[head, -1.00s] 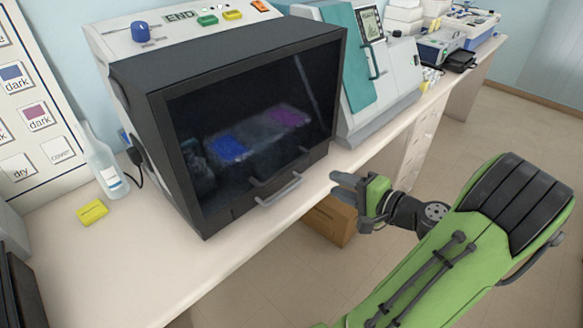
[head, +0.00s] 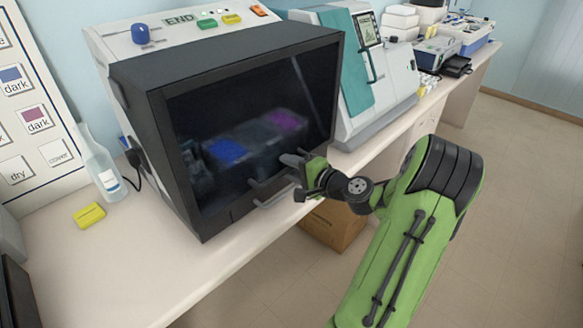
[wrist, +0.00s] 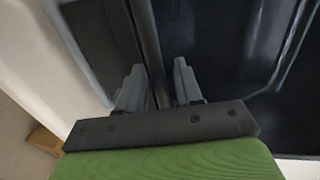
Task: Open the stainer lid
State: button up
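The stainer (head: 128,72) is a box on the bench with a large dark-framed glass lid (head: 230,110), which is shut. A grey bar handle (head: 270,199) runs along the lid's lower front edge. My gripper (head: 290,165) is at the right end of the handle, close in front of the lid, and partly hides the handle there. In the wrist view my gripper's two fingers (wrist: 158,88) are apart, with a dark bar (wrist: 148,40) running between them. I cannot tell whether this bar is the handle or the lid's frame, or whether the fingers touch it.
A teal and white machine (head: 360,75) stands close to the right of the stainer. A bottle (head: 103,165) and a yellow block (head: 89,215) are on the bench to the left. A cardboard box (head: 335,226) is below the bench edge. The bench front is clear.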

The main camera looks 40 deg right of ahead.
grip_shut()
